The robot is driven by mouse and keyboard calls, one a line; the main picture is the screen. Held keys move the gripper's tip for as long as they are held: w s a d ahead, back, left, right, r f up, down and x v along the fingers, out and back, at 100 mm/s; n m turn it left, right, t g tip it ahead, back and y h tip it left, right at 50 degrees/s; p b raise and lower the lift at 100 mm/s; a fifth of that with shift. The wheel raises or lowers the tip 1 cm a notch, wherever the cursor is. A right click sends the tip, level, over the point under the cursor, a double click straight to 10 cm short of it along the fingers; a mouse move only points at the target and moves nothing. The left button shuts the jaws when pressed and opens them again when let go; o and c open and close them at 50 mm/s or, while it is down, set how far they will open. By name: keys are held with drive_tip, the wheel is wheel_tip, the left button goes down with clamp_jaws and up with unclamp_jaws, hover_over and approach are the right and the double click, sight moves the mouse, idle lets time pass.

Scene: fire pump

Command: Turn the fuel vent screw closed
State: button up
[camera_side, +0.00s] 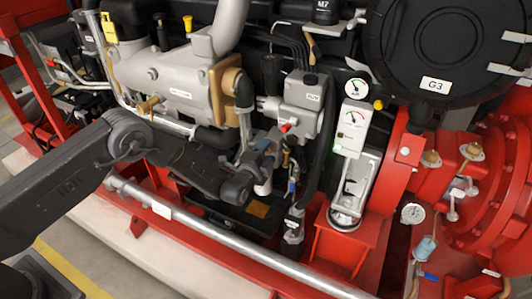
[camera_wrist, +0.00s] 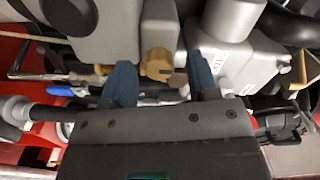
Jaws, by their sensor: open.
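In the wrist view, a brass-coloured fitting with a rounded end (camera_wrist: 157,64) sits under a grey housing. A small brownish disc (camera_wrist: 176,79) shows just beside it. I cannot tell for certain which of these is the fuel vent screw. My gripper (camera_wrist: 161,62) is open, with one blue finger on each side of the brass fitting and a visible gap to each. Nothing is held. In the side view, my gripper (camera_side: 279,136) is at the engine's front, below a grey box-shaped housing (camera_side: 303,92); the screw cannot be made out there.
A blue-handled lever (camera_wrist: 66,90) lies left of the fingers, and a grey cylinder (camera_wrist: 232,22) stands close on the right. In the side view, a gauge panel (camera_side: 352,128) is to the right, and a silver rail (camera_side: 230,240) runs along the front.

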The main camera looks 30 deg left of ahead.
drive_tip(key=s, duration=1.3)
drive_tip(key=shift+s, duration=0.4)
